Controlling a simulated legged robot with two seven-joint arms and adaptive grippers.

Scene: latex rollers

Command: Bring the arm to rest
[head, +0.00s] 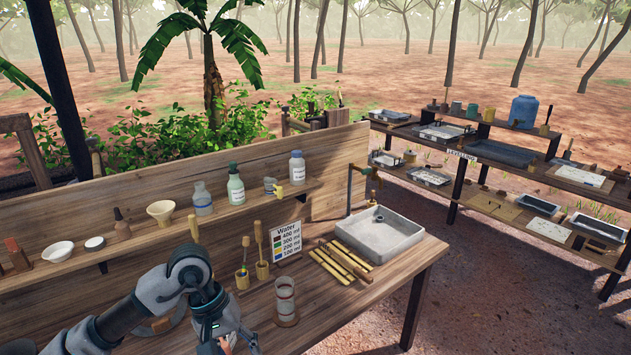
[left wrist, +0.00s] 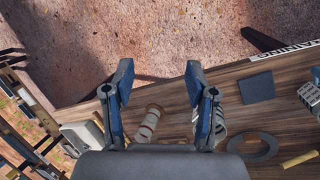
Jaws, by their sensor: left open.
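My left arm comes in from the left in the head view, bent over the front of the wooden workbench (head: 330,308). My left gripper (head: 230,345) points down near the bottom edge, partly cut off. In the left wrist view the same gripper (left wrist: 160,80) has its two blue-grey fingers spread apart, with nothing held between the tips. A clear measuring cylinder with reddish marks (head: 286,300) stands upright on the bench to the right of the gripper. A banded cylinder (left wrist: 148,124) shows beyond the fingers in the left wrist view. My right gripper is not seen.
A grey basin (head: 382,238), yellow sticks (head: 340,262), a water card (head: 286,242) and brush cups (head: 262,270) stand behind. The shelf holds bottles (head: 236,186) and bowls (head: 58,251). A dark square (left wrist: 257,87) and ring (left wrist: 255,147) lie on the bench. Open ground (left wrist: 220,30) lies in front.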

